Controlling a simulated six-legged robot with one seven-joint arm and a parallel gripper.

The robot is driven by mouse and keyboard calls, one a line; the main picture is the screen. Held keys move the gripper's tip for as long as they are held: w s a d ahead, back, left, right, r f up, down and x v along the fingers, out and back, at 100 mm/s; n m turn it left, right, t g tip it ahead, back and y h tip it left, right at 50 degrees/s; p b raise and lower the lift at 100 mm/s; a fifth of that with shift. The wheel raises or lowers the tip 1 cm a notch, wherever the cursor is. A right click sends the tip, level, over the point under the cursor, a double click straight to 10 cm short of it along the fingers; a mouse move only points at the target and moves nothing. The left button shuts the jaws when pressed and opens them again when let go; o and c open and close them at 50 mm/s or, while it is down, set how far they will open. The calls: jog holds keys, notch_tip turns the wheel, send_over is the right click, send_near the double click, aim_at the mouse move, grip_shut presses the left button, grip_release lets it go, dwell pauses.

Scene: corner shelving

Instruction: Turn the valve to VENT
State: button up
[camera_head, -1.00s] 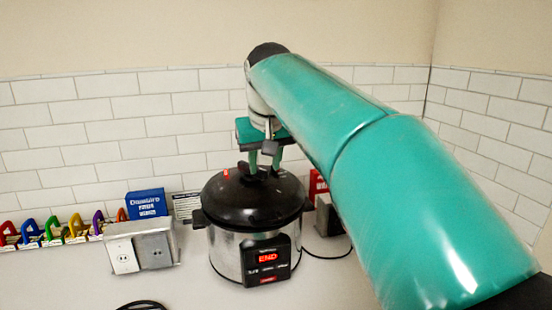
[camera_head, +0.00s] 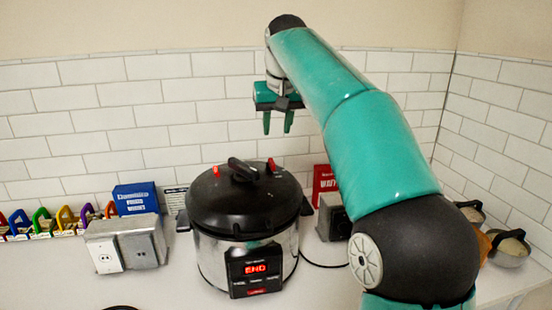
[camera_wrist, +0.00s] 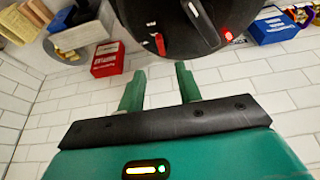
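The pressure cooker (camera_head: 218,258) is silver with a black lid (camera_head: 215,207), and its front display reads END in red. A black elongated valve knob (camera_head: 243,169) stands on top of the lid, between two red marks. The knob also shows in the wrist view (camera_wrist: 203,20), at the top with the lid, with red marks on either side. Its label is too small to read, so I cannot tell which setting it points to. My gripper (camera_head: 278,127) is above and behind the lid, apart from the knob. Its two green fingers (camera_wrist: 160,72) are spread and empty.
A grey outlet box (camera_head: 128,243) and a blue box (camera_head: 135,198) stand left of the cooker, with several coloured padlocks beyond. A red box (camera_head: 325,183) stands behind right, above a dark cord. Lidded containers (camera_head: 508,247) sit far right. A tiled wall (camera_head: 150,130) is behind.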

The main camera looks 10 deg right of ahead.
aim_at(273, 163)
jog(key=x, duration=1.2)
jog(key=shift+f, duration=0.2)
grip_shut()
